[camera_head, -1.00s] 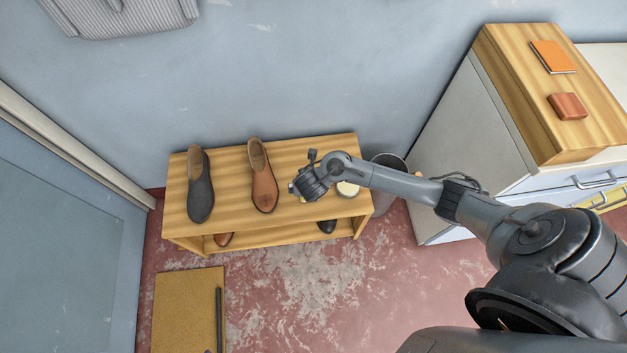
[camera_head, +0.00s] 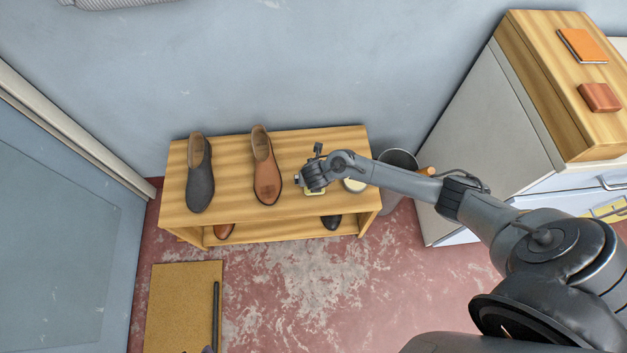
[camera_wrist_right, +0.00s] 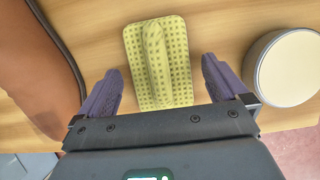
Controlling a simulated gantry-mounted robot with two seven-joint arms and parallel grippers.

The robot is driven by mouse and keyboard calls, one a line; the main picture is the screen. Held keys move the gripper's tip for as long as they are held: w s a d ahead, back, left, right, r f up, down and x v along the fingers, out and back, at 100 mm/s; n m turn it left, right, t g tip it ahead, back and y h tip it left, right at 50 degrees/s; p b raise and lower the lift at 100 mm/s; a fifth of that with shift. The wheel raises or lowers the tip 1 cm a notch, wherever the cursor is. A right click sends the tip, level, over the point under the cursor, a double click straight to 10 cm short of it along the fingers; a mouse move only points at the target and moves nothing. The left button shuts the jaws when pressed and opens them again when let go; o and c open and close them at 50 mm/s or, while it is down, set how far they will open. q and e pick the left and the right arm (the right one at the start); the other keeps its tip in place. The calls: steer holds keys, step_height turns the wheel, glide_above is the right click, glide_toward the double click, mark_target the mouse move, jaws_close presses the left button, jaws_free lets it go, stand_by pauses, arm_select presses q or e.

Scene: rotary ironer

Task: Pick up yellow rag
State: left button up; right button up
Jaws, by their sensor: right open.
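The yellow rag (camera_wrist_right: 160,62) lies on the wooden shelf top, with a raised fold along its middle. In the right wrist view it sits between and just ahead of the two fingers of my right gripper (camera_wrist_right: 162,88), which is open and empty. In the head view only an edge of the rag (camera_head: 315,192) shows beneath my right gripper (camera_head: 303,183); the rest is hidden. My left gripper is not in view.
A brown shoe (camera_head: 266,170) stands left of the rag and a grey shoe (camera_head: 200,178) farther left on the wooden shelf (camera_head: 230,170). A round tin (camera_wrist_right: 286,68) is close on the right. A bin (camera_head: 397,158) stands beside the shelf.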

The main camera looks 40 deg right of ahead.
steer(key=shift+f, duration=0.1)
steer(key=c, duration=1.1)
steer(key=shift+c, duration=0.2)
steer(key=shift+r+p, duration=0.55)
steer(key=shift+r, duration=0.35)
step_height(320, 180, up, 2)
steer(key=shift+r+p, duration=0.25)
steer(key=shift+p, duration=0.45)
steer(key=s+d+r+p, duration=0.4)
steer(key=s+d+r, duration=0.2)
steer(key=s+d, duration=0.2)
steer(key=shift+d+r, duration=0.3)
steer(key=shift+r, duration=0.1)
